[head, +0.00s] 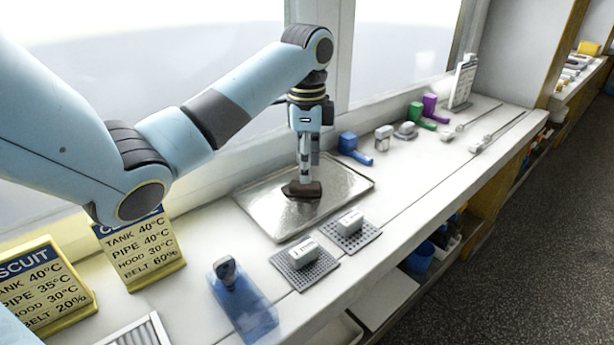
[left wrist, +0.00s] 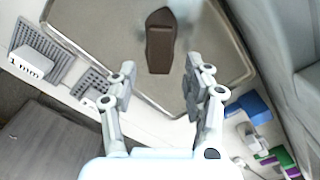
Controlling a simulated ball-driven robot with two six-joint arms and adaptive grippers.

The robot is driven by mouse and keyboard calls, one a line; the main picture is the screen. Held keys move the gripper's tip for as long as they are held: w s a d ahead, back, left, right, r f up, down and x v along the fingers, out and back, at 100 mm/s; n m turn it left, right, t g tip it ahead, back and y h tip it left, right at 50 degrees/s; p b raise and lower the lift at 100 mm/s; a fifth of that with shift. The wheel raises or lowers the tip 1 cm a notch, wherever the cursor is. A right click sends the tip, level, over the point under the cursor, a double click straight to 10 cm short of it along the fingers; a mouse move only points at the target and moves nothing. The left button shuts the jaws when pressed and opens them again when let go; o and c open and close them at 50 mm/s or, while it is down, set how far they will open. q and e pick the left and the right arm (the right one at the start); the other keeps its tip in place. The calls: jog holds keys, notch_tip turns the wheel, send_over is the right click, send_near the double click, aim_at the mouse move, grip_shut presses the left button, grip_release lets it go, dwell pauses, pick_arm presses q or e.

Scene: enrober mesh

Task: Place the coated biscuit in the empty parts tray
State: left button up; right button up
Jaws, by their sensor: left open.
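The coated biscuit (head: 300,190) is a dark brown bar lying on the metal parts tray (head: 345,181) in the head view. The tray is shallow and silvery with a raised rim, and nothing else shows on it. In the left wrist view the biscuit (left wrist: 160,48) lies on the tray floor (left wrist: 105,30). My left gripper (head: 305,176) points down just over the biscuit in the head view. In the left wrist view its fingers (left wrist: 160,82) are spread apart, with clear space between them and the biscuit. My right gripper is in neither view.
Two mesh pieces (head: 327,268) with white labelled blocks lie in front of the tray. Sign boards (head: 147,250) stand at left. Blue (head: 352,147), green and purple items stand along the window to the right. The front counter edge is clear.

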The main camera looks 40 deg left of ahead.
aim_at(307, 185)
pick_arm(q)
notch_tip(307, 185, up, 8)
jog(key=p, duration=0.4)
dwell(0.4)
